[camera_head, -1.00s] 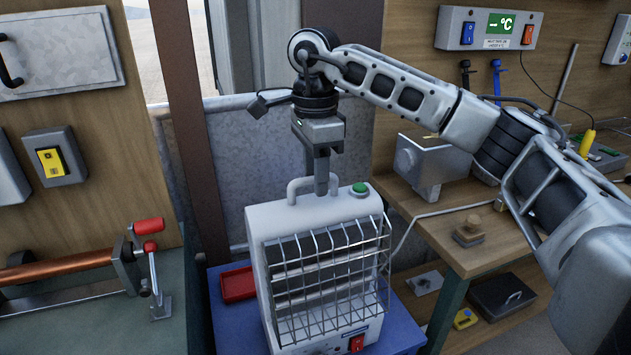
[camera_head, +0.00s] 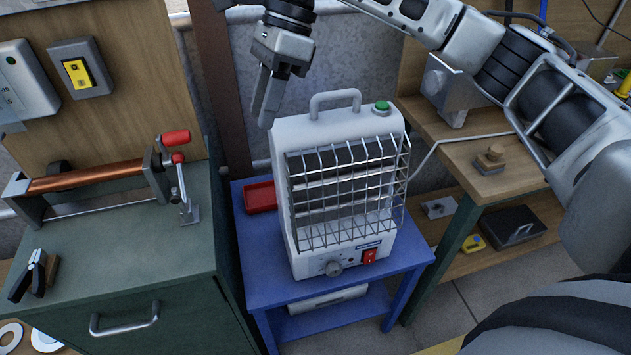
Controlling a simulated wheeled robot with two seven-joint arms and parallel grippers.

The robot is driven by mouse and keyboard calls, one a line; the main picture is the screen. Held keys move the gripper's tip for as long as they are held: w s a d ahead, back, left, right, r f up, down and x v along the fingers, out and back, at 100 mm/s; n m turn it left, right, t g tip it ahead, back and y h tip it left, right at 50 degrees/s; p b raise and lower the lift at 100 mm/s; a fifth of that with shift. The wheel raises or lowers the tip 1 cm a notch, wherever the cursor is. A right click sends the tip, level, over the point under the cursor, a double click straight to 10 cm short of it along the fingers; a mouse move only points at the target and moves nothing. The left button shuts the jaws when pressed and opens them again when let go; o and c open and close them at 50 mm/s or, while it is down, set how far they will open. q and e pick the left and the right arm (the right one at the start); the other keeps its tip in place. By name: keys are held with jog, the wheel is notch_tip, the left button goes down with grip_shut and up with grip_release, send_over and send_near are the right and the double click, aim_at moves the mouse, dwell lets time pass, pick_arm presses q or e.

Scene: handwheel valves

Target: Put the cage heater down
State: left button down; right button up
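The cage heater (camera_head: 337,185), a white box with a wire grille, stands upright on the blue table (camera_head: 258,290). It has a carry handle (camera_head: 335,96) on top, a green button, and a knob and red switch low on its front. My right gripper (camera_head: 265,112) is in the air up and left of the handle, apart from it. Its two fingers point down, look a little spread, and hold nothing. My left gripper is not in view.
A red tray (camera_head: 260,196) lies on the blue table left of the heater. A green cabinet (camera_head: 140,260) with a red-handled crank stands at the left. A wooden workbench (camera_head: 505,178) stands at the right, with a cable running from it towards the heater.

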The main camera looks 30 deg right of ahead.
jog(key=s+a+f+m+t+y, duration=0.1)
jog(key=s+a+m+y, duration=0.2)
jog(key=a+m+y, duration=0.45)
jog(key=s+a+f+m+t+y, duration=0.15)
jog(key=s+a+m+y, duration=0.3)
jog(key=a+y, duration=0.55)
jog(key=w+d+f+m+t+h, duration=0.1)
jog(key=d+f+m+t+h, duration=0.3)
jog(key=f+m+t+h, duration=0.7)
jog(key=w+d+f+m+t+h, duration=0.15)
jog(key=d+m+t, duration=0.3)
jog(key=m, duration=1.25)
jog(key=s+d+f+m+g+h, duration=0.3)
jog(key=s+f+m, duration=0.2)
jog(key=f, duration=0.3)
jog(key=s+d+f+m+g+h, duration=0.3)
jog(key=s+d+f+m, duration=0.1)
jog(key=s+f, duration=0.4)
jog(key=shift+f+m+h, duration=0.2)
jog(key=shift+m+h, duration=0.2)
